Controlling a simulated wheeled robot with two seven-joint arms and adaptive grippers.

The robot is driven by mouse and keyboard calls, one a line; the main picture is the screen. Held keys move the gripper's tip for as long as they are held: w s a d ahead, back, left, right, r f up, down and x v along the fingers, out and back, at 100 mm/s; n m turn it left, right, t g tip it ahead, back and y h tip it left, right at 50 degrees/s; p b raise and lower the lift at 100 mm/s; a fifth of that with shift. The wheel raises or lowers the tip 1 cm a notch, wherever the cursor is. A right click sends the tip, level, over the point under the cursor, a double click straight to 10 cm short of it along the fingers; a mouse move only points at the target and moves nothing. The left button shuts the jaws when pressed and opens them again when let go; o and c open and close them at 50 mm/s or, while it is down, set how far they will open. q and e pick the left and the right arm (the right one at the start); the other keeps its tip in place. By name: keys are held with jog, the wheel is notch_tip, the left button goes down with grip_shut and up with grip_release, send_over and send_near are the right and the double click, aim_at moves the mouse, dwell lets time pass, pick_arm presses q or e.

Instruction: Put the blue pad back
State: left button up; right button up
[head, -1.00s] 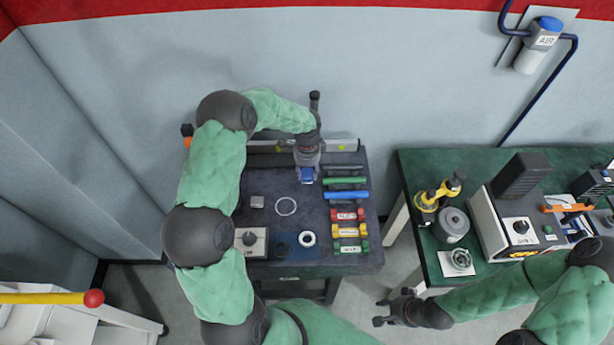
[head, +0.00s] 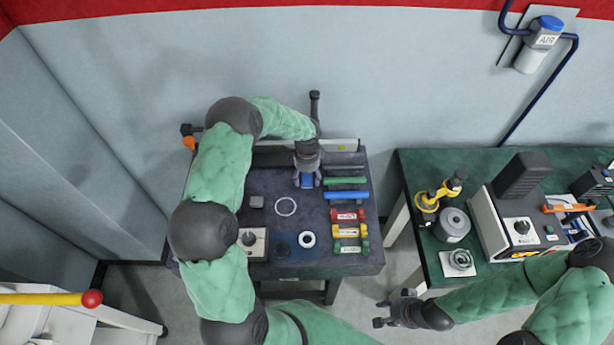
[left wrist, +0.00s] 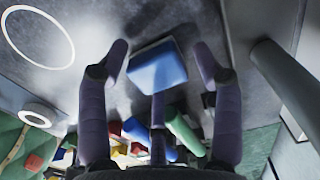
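The blue pad (head: 307,182) is at the back middle of the dark table, between the fingers of my left gripper (head: 307,179). In the left wrist view the blue pad (left wrist: 157,68) is a small block with a pale edge. The fingers of the left gripper (left wrist: 161,60) are spread to either side of it, with narrow gaps showing. I cannot tell whether the pad touches the table. My right gripper (head: 387,311) hangs at the lower right, in front of the green bench and away from the pad; its fingers are too small to judge.
The dark table (head: 350,262) also holds a white outlined ring (head: 286,206), a white ring (head: 307,239), a knob box (head: 252,242), a dark blue square (head: 283,246), a blue cylinder (head: 346,195) and a red block (head: 348,215). A green bench (head: 425,170) stands right.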

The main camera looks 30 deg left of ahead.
aim_at(307, 178)
pick_arm(q)
jog(key=shift+r, duration=0.1)
notch_tip(307, 178, up, 12)
jog(key=p, duration=0.1)
dwell(0.6)
jog(key=shift+r, duration=0.15)
